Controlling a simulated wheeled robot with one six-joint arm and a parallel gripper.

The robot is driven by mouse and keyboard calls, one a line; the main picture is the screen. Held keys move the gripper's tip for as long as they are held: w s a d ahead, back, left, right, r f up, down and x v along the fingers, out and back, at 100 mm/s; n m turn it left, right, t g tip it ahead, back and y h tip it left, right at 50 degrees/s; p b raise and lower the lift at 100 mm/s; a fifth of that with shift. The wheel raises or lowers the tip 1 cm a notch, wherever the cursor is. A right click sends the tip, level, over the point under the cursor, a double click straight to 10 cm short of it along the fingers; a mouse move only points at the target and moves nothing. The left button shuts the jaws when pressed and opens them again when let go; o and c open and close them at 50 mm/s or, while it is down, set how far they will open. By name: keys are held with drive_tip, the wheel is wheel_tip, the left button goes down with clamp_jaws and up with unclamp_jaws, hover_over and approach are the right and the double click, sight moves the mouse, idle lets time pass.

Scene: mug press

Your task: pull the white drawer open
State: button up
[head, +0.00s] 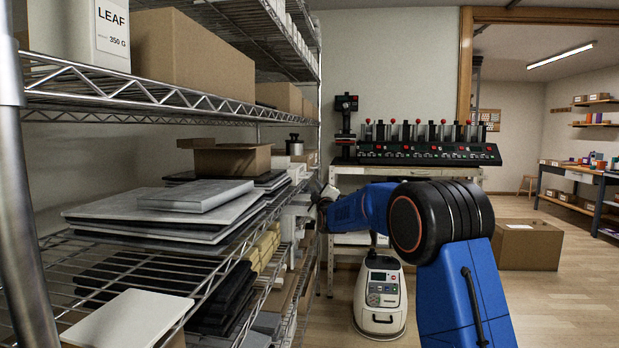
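My blue arm reaches from the lower right toward the far end of the wire shelf. My gripper (325,196) is small and dark at the arm's far end, close to the shelf's end post and several white items there. Its fingers are too small and too dark to show whether they are open or shut. I cannot make out the white drawer for certain. White surfaces (298,198) show beside the gripper, but whether one is a drawer front, and whether the gripper touches it, is unclear.
A wire shelf (130,90) with cartons and stacked grey boards (165,212) fills the left. A white wheeled machine (380,297) stands on the floor behind my arm. A press row (425,150) sits on a white bench. A cardboard box (528,245) stands right; floor beyond it is open.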

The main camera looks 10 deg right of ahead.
sight(310, 174)
drive_tip(key=x, duration=1.4)
drive_tip(key=shift+w+d, duration=0.1)
clamp_jaws()
